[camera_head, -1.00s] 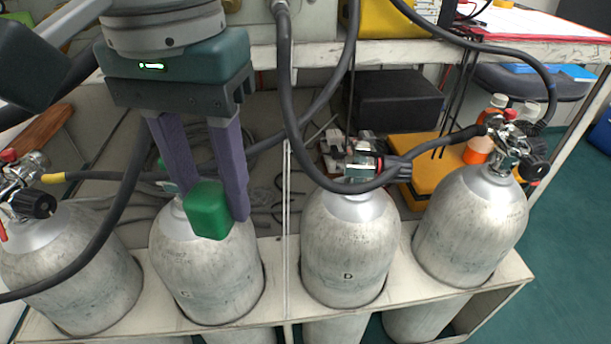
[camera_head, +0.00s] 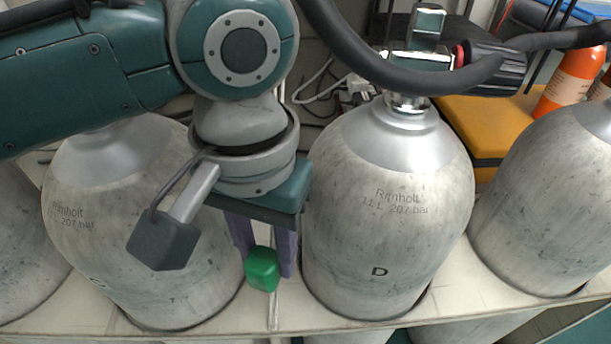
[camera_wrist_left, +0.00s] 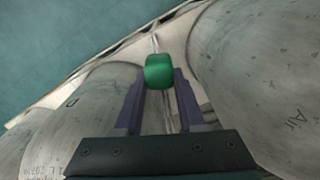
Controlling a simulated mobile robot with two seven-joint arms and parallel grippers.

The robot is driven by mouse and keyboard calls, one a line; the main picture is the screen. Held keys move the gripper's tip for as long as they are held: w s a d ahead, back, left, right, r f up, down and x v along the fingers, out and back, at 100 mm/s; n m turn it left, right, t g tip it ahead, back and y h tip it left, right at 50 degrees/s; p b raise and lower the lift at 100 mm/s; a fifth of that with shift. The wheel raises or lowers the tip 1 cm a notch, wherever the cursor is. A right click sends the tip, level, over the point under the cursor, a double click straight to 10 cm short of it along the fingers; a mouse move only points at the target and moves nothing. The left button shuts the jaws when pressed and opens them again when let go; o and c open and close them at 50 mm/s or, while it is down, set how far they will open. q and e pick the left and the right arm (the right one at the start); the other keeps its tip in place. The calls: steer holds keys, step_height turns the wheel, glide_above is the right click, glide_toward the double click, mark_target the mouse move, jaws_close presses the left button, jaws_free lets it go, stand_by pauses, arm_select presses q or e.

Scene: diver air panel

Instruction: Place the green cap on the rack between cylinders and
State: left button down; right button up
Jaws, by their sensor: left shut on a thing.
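The green cap (camera_head: 262,268) is between the purple fingers of my left gripper (camera_head: 264,262), which is shut on it. The cap is low between the cylinder marked D (camera_head: 385,220) and the cylinder to its left (camera_head: 90,215), over the white rack (camera_head: 240,322). The left wrist view also shows the cap (camera_wrist_left: 159,71) at the fingertips of my left gripper (camera_wrist_left: 159,85), with a cylinder on each side. I cannot tell whether the cap touches the rack. My right gripper is not in view.
Another cylinder (camera_head: 560,200) stands right of D, and part of one shows at the far left. A thick black hose (camera_head: 400,80) crosses above D. An orange bottle (camera_head: 570,80) and a yellow case (camera_head: 490,125) are behind. The gap between the cylinders is narrow.

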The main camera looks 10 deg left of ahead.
mark_target(276, 298)
arm_select(q)
step_height(276, 298, down, 9)
steer(key=b, duration=0.4)
steer(key=shift+r+b, duration=0.2)
steer(key=shift+b, duration=0.1)
steer(key=shift+r, duration=0.1)
steer(key=c, duration=0.5)
jaws_free()
